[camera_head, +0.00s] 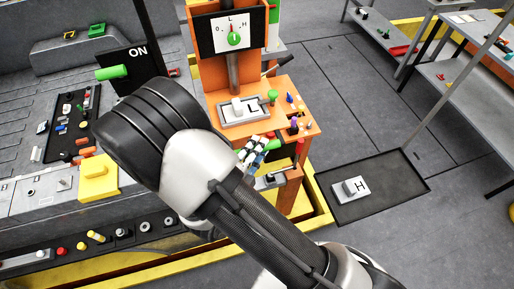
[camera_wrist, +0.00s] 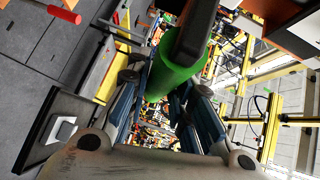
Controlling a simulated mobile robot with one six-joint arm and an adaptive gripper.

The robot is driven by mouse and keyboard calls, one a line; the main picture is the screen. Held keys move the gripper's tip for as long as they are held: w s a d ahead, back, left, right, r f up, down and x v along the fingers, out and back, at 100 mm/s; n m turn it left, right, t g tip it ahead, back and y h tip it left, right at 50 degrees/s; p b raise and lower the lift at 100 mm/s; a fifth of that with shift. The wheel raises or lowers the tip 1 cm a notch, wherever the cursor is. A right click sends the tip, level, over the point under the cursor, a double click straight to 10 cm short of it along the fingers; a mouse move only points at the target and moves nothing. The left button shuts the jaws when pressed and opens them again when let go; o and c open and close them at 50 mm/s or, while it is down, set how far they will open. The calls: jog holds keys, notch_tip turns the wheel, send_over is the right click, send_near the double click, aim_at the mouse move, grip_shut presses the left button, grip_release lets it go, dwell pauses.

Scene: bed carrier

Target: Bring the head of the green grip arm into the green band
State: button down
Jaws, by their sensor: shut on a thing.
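My gripper (camera_head: 254,157) is at the front of the orange stand, partly behind my own arm in the head view. A green grip (camera_head: 273,145) shows right beside its fingers. In the wrist view the grip appears as a thick green cylinder (camera_wrist: 172,72) between the blue-grey fingers of my gripper (camera_wrist: 170,112), which is shut on it. A dark bar (camera_wrist: 197,32) crosses the grip's upper end. The far end of the grip arm is hard to make out. I cannot clearly make out a green band.
Another green handle (camera_head: 112,72) is on the ON panel.

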jog(key=shift+f, duration=0.15)
jog(key=c, duration=1.4)
grip_release()
jog(key=v, duration=1.2)
